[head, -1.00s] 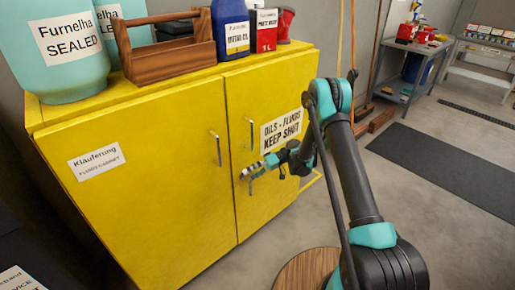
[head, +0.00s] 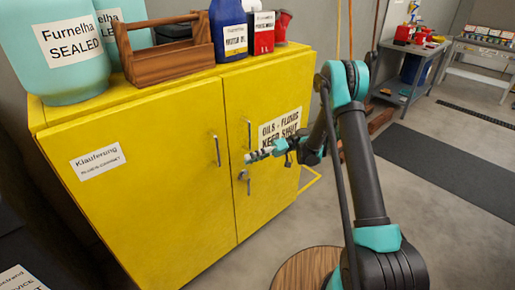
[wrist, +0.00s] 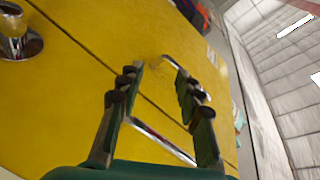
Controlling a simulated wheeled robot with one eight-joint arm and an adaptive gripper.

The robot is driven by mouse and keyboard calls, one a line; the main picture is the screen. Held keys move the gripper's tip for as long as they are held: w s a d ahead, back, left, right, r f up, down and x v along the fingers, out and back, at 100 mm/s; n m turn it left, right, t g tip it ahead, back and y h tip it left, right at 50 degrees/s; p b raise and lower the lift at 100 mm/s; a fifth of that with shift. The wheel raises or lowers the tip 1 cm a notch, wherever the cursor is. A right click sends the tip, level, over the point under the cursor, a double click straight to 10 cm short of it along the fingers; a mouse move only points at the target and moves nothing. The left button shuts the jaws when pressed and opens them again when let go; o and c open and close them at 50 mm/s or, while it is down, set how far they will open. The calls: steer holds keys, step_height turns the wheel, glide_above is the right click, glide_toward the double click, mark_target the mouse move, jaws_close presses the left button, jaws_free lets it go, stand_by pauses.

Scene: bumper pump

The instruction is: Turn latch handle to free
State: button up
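The latch handle (head: 243,175) is a small silver piece on the right door of the yellow cabinet (head: 150,195), with a short part pointing down. It appears to be the round chrome piece (wrist: 18,40) at the upper left in the wrist view. My gripper (head: 250,157) is just above the latch handle in the head view, apart from it. In the wrist view my gripper (wrist: 160,88) is open, its two fingers spread, with nothing clearly held. A silver door bar (wrist: 160,140) shows between the fingers; I cannot tell whether they touch it.
Two upright pull handles, left (head: 217,150) and right (head: 249,135), flank the door seam. A wooden carrier (head: 165,62), bottles and large teal containers stand on the cabinet top. A round wooden top (head: 305,270) is low in front. Open floor lies to the right.

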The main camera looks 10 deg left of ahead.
step_height(320, 180, up, 6)
steer(key=d, duration=0.2)
steer(key=shift+d, duration=0.2)
stand_by(0.5)
stand_by(0.3)
